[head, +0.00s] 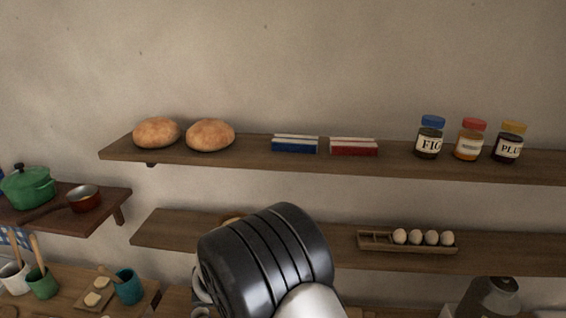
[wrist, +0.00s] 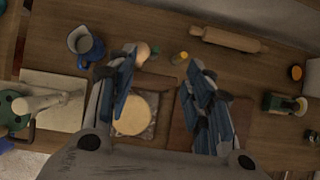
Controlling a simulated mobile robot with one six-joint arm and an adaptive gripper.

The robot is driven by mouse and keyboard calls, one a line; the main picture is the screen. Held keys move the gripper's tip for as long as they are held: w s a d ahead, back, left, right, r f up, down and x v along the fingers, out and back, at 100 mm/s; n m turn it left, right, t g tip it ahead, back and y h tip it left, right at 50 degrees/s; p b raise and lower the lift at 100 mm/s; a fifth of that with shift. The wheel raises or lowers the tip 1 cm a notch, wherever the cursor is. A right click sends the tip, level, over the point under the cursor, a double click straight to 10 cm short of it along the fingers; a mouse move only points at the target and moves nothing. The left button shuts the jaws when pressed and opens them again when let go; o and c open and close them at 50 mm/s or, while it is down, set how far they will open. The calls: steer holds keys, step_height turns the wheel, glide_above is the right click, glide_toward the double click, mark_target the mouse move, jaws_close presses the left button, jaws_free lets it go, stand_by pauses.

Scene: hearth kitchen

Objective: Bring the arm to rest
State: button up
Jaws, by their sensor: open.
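My gripper (wrist: 162,72) shows in the wrist view with its two blue-padded fingers spread apart. It is open, and nothing is between the pads. It points down over a wooden counter, above a round flat piece of pale dough (wrist: 133,114) on a board. I cannot tell how high it is above the counter. In the head view my dark arm link stands in front of the lower shelf (head: 330,248), and the fingers are hidden.
A rolling pin (wrist: 231,40) and a blue jug (wrist: 85,45) lie near the gripper. The upper shelf (head: 260,159) bears loaves (head: 157,132), boxes and jars (head: 430,137). An egg rack (head: 375,241) sits on the lower shelf. A green pot (head: 27,185) stands at left.

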steer(key=s+d+r+m+h+b, duration=0.1)
steer(key=s+d+r+m+b, duration=0.25)
steer(key=d+m+b, duration=0.4)
steer(key=s+d+r+m+h+b, duration=0.1)
steer(key=s+d+r+m+b, duration=0.25)
steer(key=d+m, duration=0.75)
steer(key=s+d+f+m+g+b, duration=0.2)
steer(key=s+d+m+b, duration=0.5)
steer(key=s+d, duration=0.25)
steer(key=s+f+m+y+b, duration=0.1)
steer(key=s+f+m+b, duration=0.2)
steer(key=s, duration=0.3)
steer(key=s+f+m+y+b, duration=0.1)
steer(key=s+f+m+b, duration=0.2)
steer(key=s+m, duration=0.3)
steer(key=shift+s+d+f+y+b, duration=0.15)
steer(key=shift+s+y+b, duration=0.3)
steer(key=shift+b, duration=0.15)
